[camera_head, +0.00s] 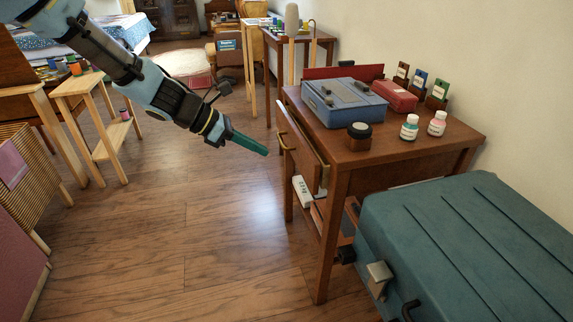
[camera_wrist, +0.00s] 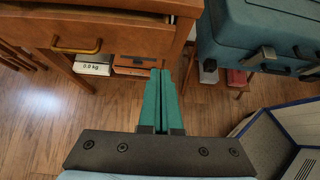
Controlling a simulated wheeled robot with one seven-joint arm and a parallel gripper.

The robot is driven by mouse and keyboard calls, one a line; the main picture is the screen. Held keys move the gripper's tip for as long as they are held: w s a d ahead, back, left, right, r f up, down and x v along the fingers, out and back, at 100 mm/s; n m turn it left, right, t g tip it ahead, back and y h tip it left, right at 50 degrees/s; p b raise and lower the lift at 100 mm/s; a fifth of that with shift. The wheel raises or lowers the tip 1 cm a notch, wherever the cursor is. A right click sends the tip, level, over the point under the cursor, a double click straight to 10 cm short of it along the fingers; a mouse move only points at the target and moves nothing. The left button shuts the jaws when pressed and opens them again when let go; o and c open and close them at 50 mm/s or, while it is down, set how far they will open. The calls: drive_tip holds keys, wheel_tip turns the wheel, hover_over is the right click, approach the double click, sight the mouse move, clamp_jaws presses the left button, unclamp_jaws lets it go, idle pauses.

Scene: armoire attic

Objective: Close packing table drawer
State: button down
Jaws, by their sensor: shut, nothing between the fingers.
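The wooden packing table (camera_head: 430,152) stands at the right in the head view, against the wall. Its drawer (camera_head: 300,141) is partly pulled out toward the left. In the wrist view the drawer front (camera_wrist: 35,33) is at the upper left, with a brass handle (camera_wrist: 77,47) and a strip of the drawer's inside above it. My gripper (camera_head: 266,153) has teal fingers, shut and empty, pointing at the drawer front from the left, seemingly just short of it. In the wrist view the fingertips (camera_wrist: 161,71) lie right of the handle, below the table's corner.
A blue case (camera_head: 345,103), a red box (camera_head: 394,96), a dark jar (camera_head: 359,136) and bottles stand on the table. A white scale (camera_head: 303,191) sits beneath it. A large teal case (camera_head: 465,245) blocks the front right. The wooden floor (camera_head: 200,235) to the left is clear.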

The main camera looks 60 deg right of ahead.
drive_tip(key=w+f+g+h+b, duration=0.4)
drive_tip(key=f+b, duration=0.3)
drive_tip(key=b, duration=1.1)
drive_tip(key=g+h+b, duration=0.1)
drive_tip(key=h+b, duration=0.1)
drive_tip(key=b, duration=0.8)
approach(305, 151)
drive_tip(key=x, duration=0.6)
drive_tip(key=shift+s+d+f, duration=0.1)
drive_tip(key=shift+d+f, duration=0.1)
drive_tip(key=shift+f, duration=0.1)
drive_tip(key=shift+s+d, duration=0.1)
drive_tip(key=shift+d, duration=0.05)
drive_tip(key=shift+s+d+r, duration=0.15)
drive_tip(key=shift+s+d, duration=0.05)
drive_tip(key=shift+s, duration=0.05)
drive_tip(key=shift+p+x, duration=0.8)
drive_tip(key=shift+x, duration=1.2)
drive_tip(key=shift+d, duration=0.1)
drive_tip(key=shift+r, duration=0.1)
